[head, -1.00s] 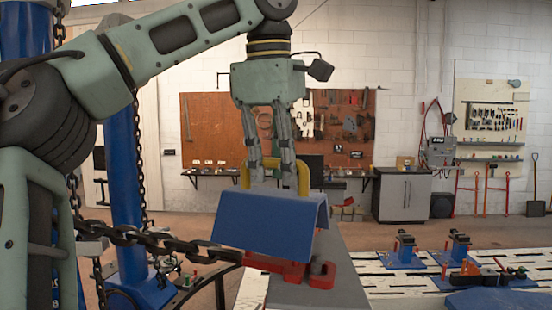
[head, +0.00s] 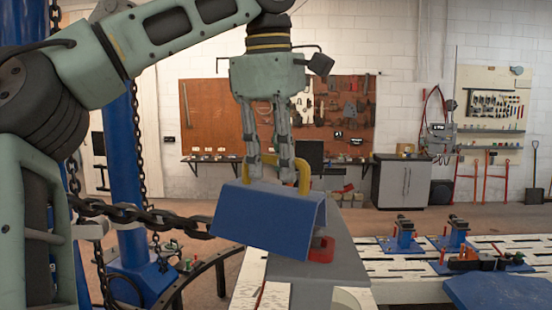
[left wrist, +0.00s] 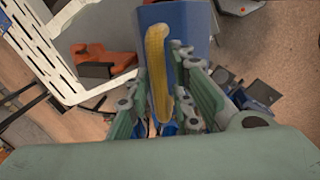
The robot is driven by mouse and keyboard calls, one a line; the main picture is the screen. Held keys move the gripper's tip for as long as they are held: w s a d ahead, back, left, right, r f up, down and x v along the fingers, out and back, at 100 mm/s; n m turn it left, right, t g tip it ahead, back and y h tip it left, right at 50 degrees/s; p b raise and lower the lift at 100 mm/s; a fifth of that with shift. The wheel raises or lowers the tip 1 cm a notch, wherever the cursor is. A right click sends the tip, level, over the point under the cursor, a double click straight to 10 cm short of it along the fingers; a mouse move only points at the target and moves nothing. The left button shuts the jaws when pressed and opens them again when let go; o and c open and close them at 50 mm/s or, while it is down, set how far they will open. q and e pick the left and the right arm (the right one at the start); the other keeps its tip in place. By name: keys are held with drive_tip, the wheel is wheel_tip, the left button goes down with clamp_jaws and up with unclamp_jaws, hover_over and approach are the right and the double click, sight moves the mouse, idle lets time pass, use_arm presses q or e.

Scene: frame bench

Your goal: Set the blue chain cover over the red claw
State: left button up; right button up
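The blue chain cover (head: 268,218) is a bent blue sheet with a yellow handle (head: 303,177) on top. My left gripper (head: 268,172) is shut on that handle from above; the handle also shows between its fingers in the left wrist view (left wrist: 157,75). The cover sits over the red claw (head: 322,250), hiding most of it; only a red part shows at the cover's lower right. I cannot tell whether the cover rests on the claw or the grey plate. A dark chain (head: 140,216) runs from the left to the cover's left edge. My right gripper is not in view.
The white slotted bench (head: 400,290) carries blue clamps (head: 402,238) at the right. A blue post (head: 125,150) with hanging chains stands at the left. A grey cabinet (head: 402,182) and tool boards are at the back wall.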

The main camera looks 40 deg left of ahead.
use_arm(q)
drive_tip(key=shift+o, duration=1.3)
drive_tip(key=shift+s, duration=0.1)
drive_tip(key=shift+f, duration=0.15)
